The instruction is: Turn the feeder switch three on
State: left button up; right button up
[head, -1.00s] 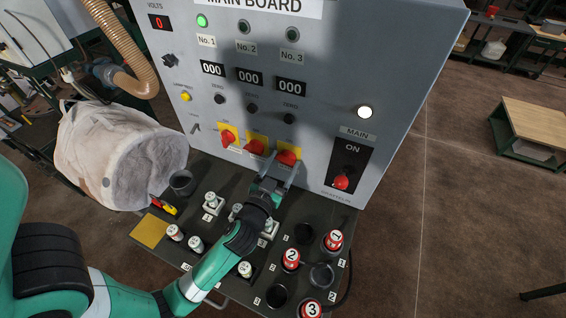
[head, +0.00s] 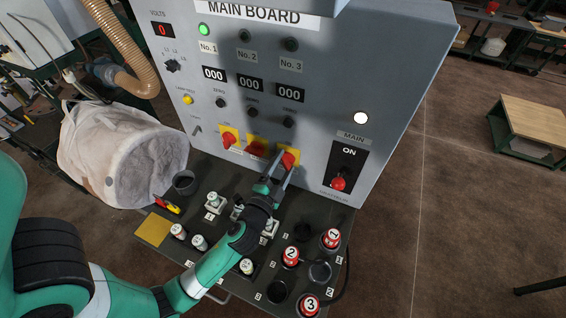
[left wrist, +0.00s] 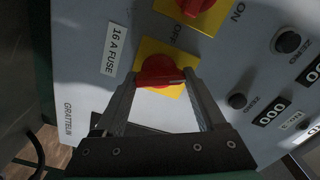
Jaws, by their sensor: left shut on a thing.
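Feeder switch three is the rightmost red rotary knob (head: 289,158) on a yellow plate, low on the grey main board. My left gripper (head: 281,168) reaches it from below and is shut on it. In the left wrist view the two fingers (left wrist: 157,84) hold the sides of the red knob (left wrist: 158,67), and part of its yellow plate (left wrist: 150,46) shows. The No. 3 lamp (head: 291,44) is dark. My right gripper is in neither view.
Two more red knobs, the left (head: 229,140) and the middle (head: 256,149), sit beside it. The No. 1 lamp (head: 204,30) glows green. The main switch (head: 339,183) is at right. Fuses and numbered red-topped pieces crowd the shelf (head: 226,262) below.

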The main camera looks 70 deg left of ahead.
pick_arm(q)
jog(key=m+p, duration=0.1)
jog(key=m, duration=0.4)
jog(key=shift+p, duration=0.3)
jog(key=shift+m, duration=0.4)
jog(key=o, duration=1.3)
jog(key=b+v, duration=0.2)
jog(key=v, duration=0.9)
jog(key=shift+s+d, duration=0.15)
jog(key=shift+s, duration=0.1)
